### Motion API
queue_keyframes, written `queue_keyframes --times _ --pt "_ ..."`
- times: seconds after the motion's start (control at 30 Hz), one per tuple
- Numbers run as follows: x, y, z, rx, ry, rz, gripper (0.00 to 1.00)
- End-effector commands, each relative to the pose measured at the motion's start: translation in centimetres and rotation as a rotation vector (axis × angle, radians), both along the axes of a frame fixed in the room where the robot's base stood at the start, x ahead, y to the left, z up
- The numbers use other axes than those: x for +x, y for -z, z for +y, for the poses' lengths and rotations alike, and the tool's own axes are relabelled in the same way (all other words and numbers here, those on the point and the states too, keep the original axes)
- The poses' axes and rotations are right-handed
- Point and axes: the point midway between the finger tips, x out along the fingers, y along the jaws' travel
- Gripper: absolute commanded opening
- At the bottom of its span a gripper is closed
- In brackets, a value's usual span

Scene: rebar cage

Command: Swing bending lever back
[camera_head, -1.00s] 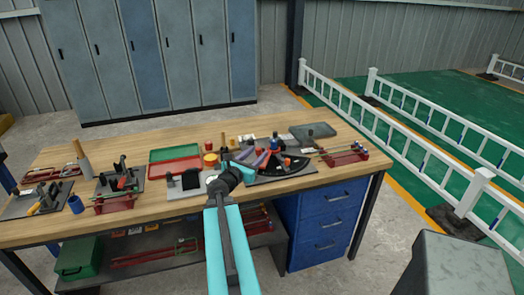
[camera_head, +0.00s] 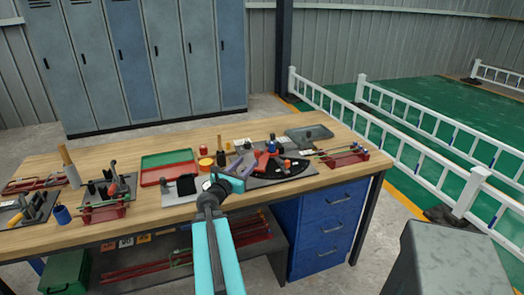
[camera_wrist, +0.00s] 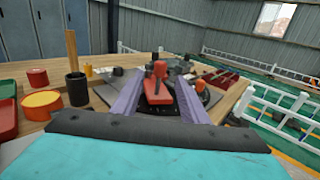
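The bending station is a dark plate with a curved black scale (camera_head: 292,168) at the right middle of the bench. A red lever-like part (camera_head: 262,160) stands on it beside a blue-topped post. In the wrist view the red part (camera_wrist: 157,88) shows straight ahead, with a red knob above it and black plate around it. My gripper (camera_head: 236,172) is left of the station, its purple fingers spread. In the wrist view the two fingers flank the line to the red part and look empty. Whether the fingertips overlap the lever in depth is unclear.
A rod rack (camera_head: 343,156) stands right of the station. The wooden bench (camera_head: 140,220) has clear strips along its front.

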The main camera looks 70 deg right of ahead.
Motion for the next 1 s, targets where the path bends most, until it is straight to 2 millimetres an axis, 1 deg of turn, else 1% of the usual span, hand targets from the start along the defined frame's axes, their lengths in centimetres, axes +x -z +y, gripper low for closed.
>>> queue_keyframes --times 0.17,0.37,1.0 --pt "-0.4 0.0 -0.8 0.0 0.005 0.0 0.4" --pt "-0.6 -0.1 -2.4 0.0 0.007 0.0 0.4" --pt "-1.5 -0.1 -8.9 0.0 0.008 0.0 0.4"
